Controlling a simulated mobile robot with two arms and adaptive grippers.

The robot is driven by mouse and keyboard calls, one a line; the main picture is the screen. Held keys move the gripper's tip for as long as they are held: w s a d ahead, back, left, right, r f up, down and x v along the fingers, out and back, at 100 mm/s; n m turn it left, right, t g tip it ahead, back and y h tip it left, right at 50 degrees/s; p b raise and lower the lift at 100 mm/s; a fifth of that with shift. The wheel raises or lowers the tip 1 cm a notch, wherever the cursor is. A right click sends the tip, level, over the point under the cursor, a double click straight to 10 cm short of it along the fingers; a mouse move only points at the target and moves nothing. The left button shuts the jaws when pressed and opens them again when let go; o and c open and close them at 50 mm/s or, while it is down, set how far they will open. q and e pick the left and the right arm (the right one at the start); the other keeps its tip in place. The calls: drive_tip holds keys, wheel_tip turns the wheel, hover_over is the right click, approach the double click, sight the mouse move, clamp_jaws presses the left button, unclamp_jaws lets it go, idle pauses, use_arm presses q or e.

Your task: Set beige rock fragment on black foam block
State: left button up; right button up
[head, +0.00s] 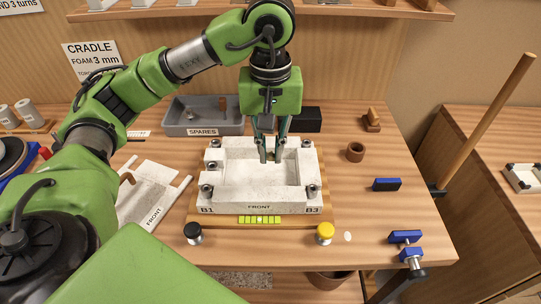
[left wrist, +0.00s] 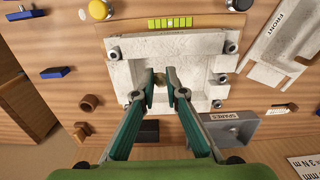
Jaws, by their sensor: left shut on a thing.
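My left gripper (head: 270,156) points straight down over the white plaster cradle, its fingertips inside the hollow. It is shut on a small beige rock fragment (left wrist: 159,80), mostly hidden between the fingertips. I cannot tell whether the fragment touches the cradle floor. The black foam block (head: 308,119) stands on the table behind the cradle, to the right of my gripper. It also shows in the left wrist view (left wrist: 149,130), with nothing seen on top. My right gripper is not in view.
The white cradle (head: 214,174) has bolts at its corners and sits on a wooden board. A grey spares bin (head: 178,129) is behind left. A brown ring (head: 355,152), wooden piece (head: 372,120) and blue-black block (head: 386,184) are to the right. A shelf overhangs the back.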

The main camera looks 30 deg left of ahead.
use_arm(q)
drive_tip(key=w+a+f+p, duration=0.1)
drive_tip(key=w+f, duration=0.1)
drive_tip(key=f, duration=0.1)
drive_tip(key=w+a+f+p, duration=0.1)
drive_tip(key=w+f, duration=0.1)
drive_tip(key=f, duration=0.1)
drive_tip(key=w+a+f+p, duration=0.1)
drive_tip(key=w+f, duration=0.1)
drive_tip(key=f, duration=0.1)
drive_tip(key=shift+w+a+p, duration=0.1)
drive_tip(key=shift+a+p, duration=0.1)
drive_tip(key=shift+p, duration=0.1)
drive_tip(key=shift+f, duration=0.5)
drive_tip(key=shift+f, duration=0.1)
drive_tip(key=shift+f+b, duration=0.5)
drive_tip(key=shift+b, duration=0.3)
drive_tip(key=o, duration=0.7)
drive_tip(key=shift+o, duration=0.2)
drive_tip(key=shift+r, duration=0.1)
